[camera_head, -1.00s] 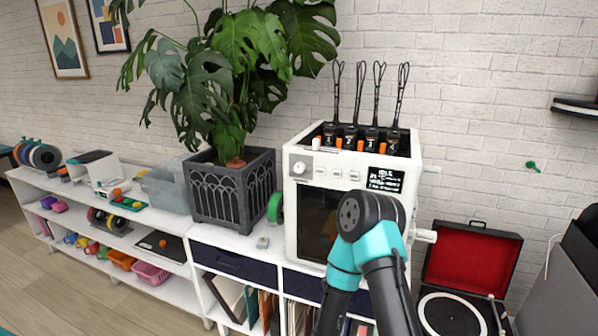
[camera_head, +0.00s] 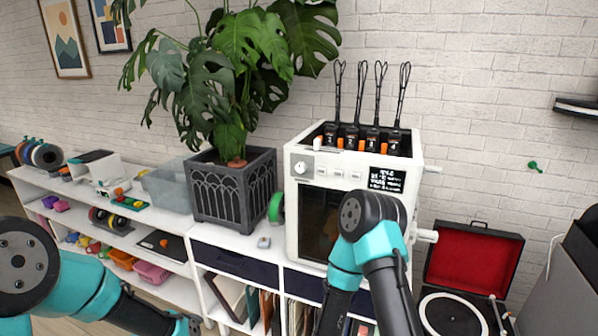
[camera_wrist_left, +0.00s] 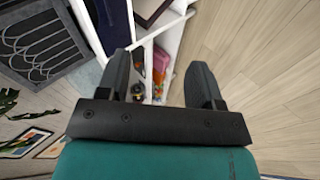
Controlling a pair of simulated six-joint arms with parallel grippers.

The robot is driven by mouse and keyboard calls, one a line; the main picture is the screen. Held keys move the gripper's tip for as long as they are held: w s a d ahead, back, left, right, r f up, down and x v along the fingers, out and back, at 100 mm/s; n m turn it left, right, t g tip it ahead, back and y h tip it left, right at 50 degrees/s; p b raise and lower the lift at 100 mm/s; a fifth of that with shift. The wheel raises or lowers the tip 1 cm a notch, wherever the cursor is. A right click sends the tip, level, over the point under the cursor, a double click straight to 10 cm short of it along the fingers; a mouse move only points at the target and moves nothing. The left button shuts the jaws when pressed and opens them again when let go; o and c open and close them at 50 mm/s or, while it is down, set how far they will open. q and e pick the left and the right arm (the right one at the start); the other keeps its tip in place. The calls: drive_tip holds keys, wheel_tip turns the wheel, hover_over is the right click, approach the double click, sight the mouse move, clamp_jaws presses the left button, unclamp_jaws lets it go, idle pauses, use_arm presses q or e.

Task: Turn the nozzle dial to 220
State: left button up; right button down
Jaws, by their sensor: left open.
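The white 3D printer (camera_head: 292,222) stands on the white shelf. Its round nozzle dial (camera_head: 302,167) is at the upper left of its front, left of a row of small buttons; its numbers are too small to read. A small dark screen (camera_head: 386,178) with white text is at the right. My left gripper (camera_wrist_left: 162,82) is open and empty in the left wrist view, pointing down toward the shelves and floor, well away from the dial. My right arm stands in front of the printer's lower right; its gripper is out of view.
A plant in a dark grey pot (camera_head: 235,195) stands left of the printer. A green spool (camera_head: 276,208) and a small grey object (camera_head: 264,242) are between them. A record player (camera_head: 452,312) with an open red lid is at the right.

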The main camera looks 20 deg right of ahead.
use_arm(q)
drive_tip(key=w+d+r+n+t+h, duration=0.2)
drive_tip(key=d+r, duration=0.6)
drive_tip(key=r, duration=0.1)
drive_tip(key=w+d+r+n+t+h, duration=0.1)
drive_tip(key=w+d+r+n+t, duration=0.15)
drive_tip(key=d+r, duration=0.6)
drive_tip(key=s+d+r+n+t+h, duration=0.1)
drive_tip(key=d+r+n, duration=0.1)
drive_tip(key=d+r, duration=0.3)
drive_tip(key=s+d+r+n+h, duration=0.2)
drive_tip(key=d+r, duration=0.4)
drive_tip(key=r, duration=0.7)
drive_tip(key=shift+d+t+h, duration=0.3)
drive_tip(key=shift+t, duration=0.05)
approach(300, 169)
drive_tip(key=x, duration=0.9)
drive_tip(key=shift+w, duration=0.15)
